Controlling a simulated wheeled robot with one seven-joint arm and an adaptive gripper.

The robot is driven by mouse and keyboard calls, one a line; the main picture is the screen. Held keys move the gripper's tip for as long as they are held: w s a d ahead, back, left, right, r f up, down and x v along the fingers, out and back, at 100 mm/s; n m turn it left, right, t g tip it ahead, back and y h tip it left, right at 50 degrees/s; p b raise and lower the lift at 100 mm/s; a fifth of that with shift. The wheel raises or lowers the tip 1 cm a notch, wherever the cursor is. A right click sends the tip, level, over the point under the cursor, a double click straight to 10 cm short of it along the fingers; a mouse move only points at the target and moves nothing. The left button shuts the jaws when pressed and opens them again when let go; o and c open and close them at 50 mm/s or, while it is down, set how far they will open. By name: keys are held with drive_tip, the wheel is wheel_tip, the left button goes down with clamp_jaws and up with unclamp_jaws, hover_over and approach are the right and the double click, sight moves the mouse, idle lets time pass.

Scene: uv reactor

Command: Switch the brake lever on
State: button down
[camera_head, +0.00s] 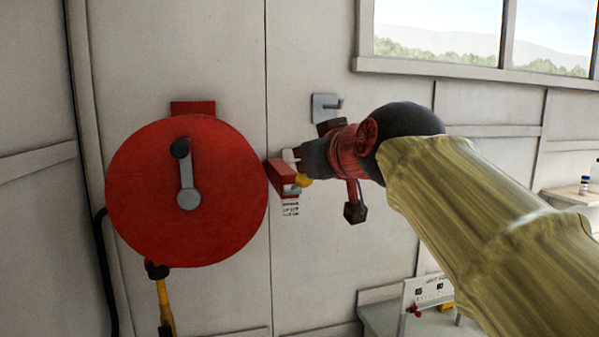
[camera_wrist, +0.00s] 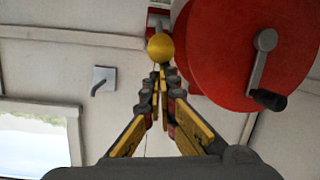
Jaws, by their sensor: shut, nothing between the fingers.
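The brake lever ends in a yellow ball knob (camera_head: 305,181), beside a red bracket (camera_head: 284,177) to the right of the red reel. In the wrist view, the ball (camera_wrist: 160,47) sits at the end of a short grey stem and hides part of it. My gripper (camera_head: 299,158) is at the bracket, just above the ball in the head view. In the wrist view, my gripper (camera_wrist: 159,74) is shut and empty, its fingertips at the ball's lower edge in the picture. I cannot tell whether they touch it.
The large red reel (camera_head: 225,215) with a grey crank (camera_head: 187,178) is close on the left. A grey wall hook (camera_head: 322,105) is above my gripper. A yellow-handled tool (camera_head: 165,305) hangs below the reel. A bench with a small panel (camera_head: 428,293) stands lower right.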

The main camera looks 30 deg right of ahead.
drive_tip(key=f+b, duration=0.1)
drive_tip(key=s+f+b, duration=0.1)
drive_tip(key=f+b, duration=0.1)
drive_tip(key=s+f+b, duration=0.1)
drive_tip(key=shift+s+a+f+b, duration=0.15)
drive_tip(key=shift+a+f+b, duration=0.05)
drive_tip(key=shift+a+b, duration=0.2)
drive_tip(key=shift+s+f+b, duration=0.2)
drive_tip(key=shift+f+b, duration=0.35)
drive_tip(key=shift+f, duration=0.35)
wheel_tip(320, 180, up, 5)
drive_tip(key=p, duration=0.3)
approach(304, 184)
drive_tip(key=s, duration=0.1)
drive_tip(key=s+a+f, duration=0.1)
drive_tip(key=shift+s+a+f+p, duration=0.15)
drive_tip(key=shift+s+a+p, duration=0.15)
drive_tip(key=shift+p, duration=0.1)
